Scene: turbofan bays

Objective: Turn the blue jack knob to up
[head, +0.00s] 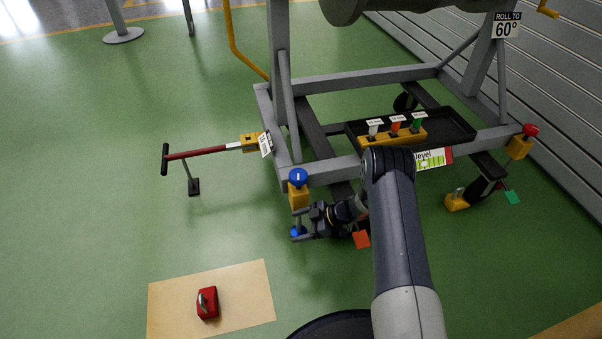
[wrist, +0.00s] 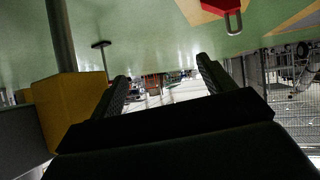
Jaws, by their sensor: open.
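The blue jack knob (head: 298,176) sits on top of a yellow jack block (head: 299,197) at the near left corner of the grey stand. A white mark shows on the knob's top. My gripper (head: 299,224) is low beside the jack, just below the yellow block, with its fingers pointing left. A smaller blue part (head: 297,232) shows at the fingers; I cannot tell whether they touch it. In the wrist view my gripper (wrist: 165,78) is open with nothing seen between its fingers. A yellow block (wrist: 68,106) stands close at the left there; the knob is not seen.
A tow bar (head: 205,153) with a red handle reaches left from the stand. A red lock (head: 207,303) lies on a tan mat (head: 243,290) at the front. A red knob (head: 530,130) is at the right corner. Green floor is clear left of my gripper.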

